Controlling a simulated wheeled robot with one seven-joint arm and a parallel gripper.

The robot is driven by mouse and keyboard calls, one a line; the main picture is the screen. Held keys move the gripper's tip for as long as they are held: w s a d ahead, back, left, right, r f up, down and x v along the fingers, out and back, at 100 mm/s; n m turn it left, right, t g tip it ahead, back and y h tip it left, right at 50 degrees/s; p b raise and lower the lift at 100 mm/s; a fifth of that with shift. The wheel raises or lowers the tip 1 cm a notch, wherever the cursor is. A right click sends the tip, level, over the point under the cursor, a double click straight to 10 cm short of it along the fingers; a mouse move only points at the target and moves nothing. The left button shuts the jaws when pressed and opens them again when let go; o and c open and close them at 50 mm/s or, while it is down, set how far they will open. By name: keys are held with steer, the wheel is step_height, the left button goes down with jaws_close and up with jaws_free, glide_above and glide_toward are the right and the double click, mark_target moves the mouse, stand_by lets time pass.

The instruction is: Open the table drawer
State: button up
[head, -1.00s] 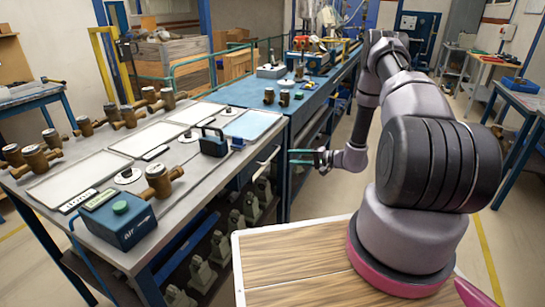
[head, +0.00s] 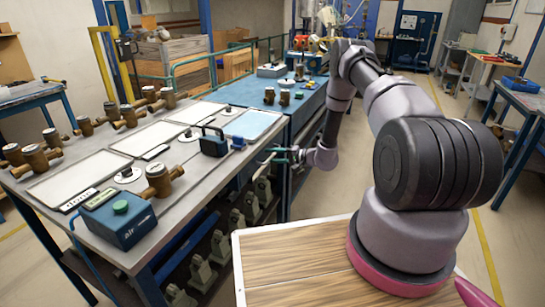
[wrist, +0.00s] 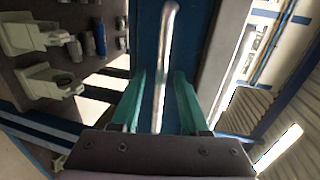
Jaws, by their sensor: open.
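The drawer has a blue front (wrist: 194,45) with a long silver bar handle (wrist: 167,40), seen in the wrist view. In the head view the blue drawer front (head: 240,180) shows under the right end of the grey-topped bench, partly hidden. My gripper (wrist: 160,75) is open, its two teal fingers on either side of the handle. Gaps show between the handle and both fingers; it is not clamped. In the head view my gripper (head: 277,155) is at the bench's right side, at the drawer's height. Whether the fingertips touch the drawer front cannot be told.
The grey bench top (head: 190,158) holds brass meters, white panels and a blue box (head: 118,219). Grey-green fittings (head: 200,273) line the shelf below, close to my gripper's left in the wrist view. A blue bench (head: 270,100) stands behind. Floor at right is open.

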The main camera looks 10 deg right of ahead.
jaws_close()
stand_by(1.3)
